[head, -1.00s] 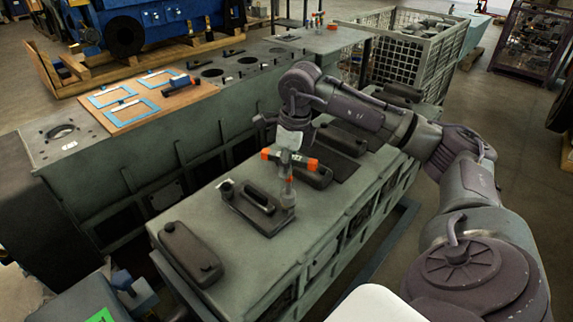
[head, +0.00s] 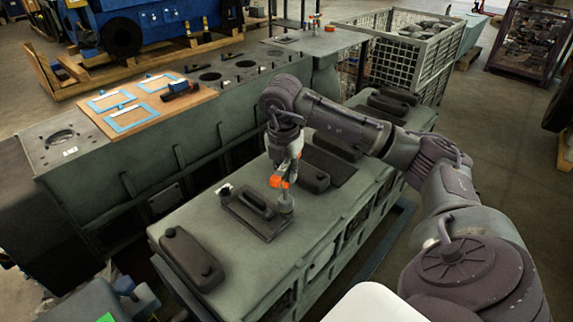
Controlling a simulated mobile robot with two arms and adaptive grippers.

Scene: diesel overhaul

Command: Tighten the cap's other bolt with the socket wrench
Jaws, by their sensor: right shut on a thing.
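The dark cap (head: 243,213) sits on its plate on top of the grey-green engine block, with a raised oblong middle. My right gripper (head: 287,172) is shut on the socket wrench (head: 279,183), which has orange parts on its handle. The wrench's grey socket end (head: 286,205) stands upright at the right end of the cap's plate. The bolt under the socket is hidden. A small light-coloured piece (head: 225,189) shows at the plate's left end; I cannot tell if it is the first bolt. My left gripper is not in view.
Dark oblong covers (head: 190,258) lie on the block in front of and behind the cap. A second long block behind carries a wooden board (head: 140,105) with blue gaskets. A wire mesh crate (head: 412,50) stands at the back right. The block top left of the cap is clear.

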